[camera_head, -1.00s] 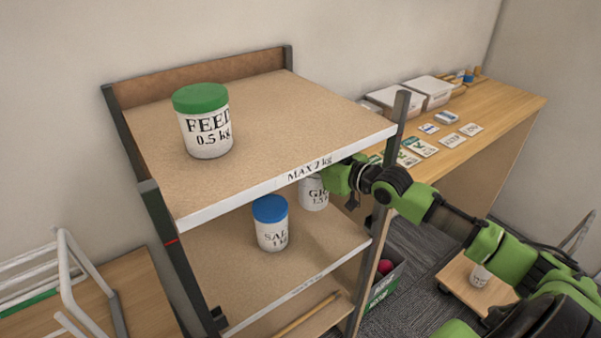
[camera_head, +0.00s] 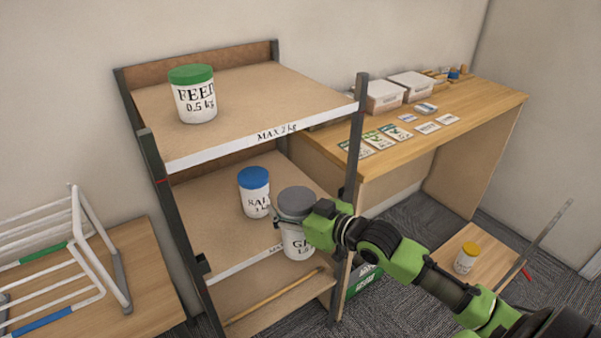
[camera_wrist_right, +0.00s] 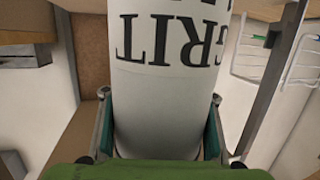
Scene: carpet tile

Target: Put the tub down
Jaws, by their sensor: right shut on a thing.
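The GRIT tub (camera_head: 296,240) is white with a grey lid and black lettering. My right gripper (camera_head: 310,226) is shut on its side. In the head view the tub is upright and overlaps the front edge of the middle shelf (camera_head: 205,215), seemingly just in front of it. In the right wrist view the GRIT tub (camera_wrist_right: 165,95) fills the middle between the two fingers, its lettering upside down. Its underside is not clearly visible. My left gripper is not in view.
A blue-lidded SALT tub (camera_head: 255,198) stands on the middle shelf, close left of the held tub. A green-lidded FEED tub (camera_head: 195,100) stands on the top shelf (camera_head: 260,95), marked MAX 2 kg. A stick (camera_head: 275,297) lies on the bottom shelf. The top shelf's right side is clear.

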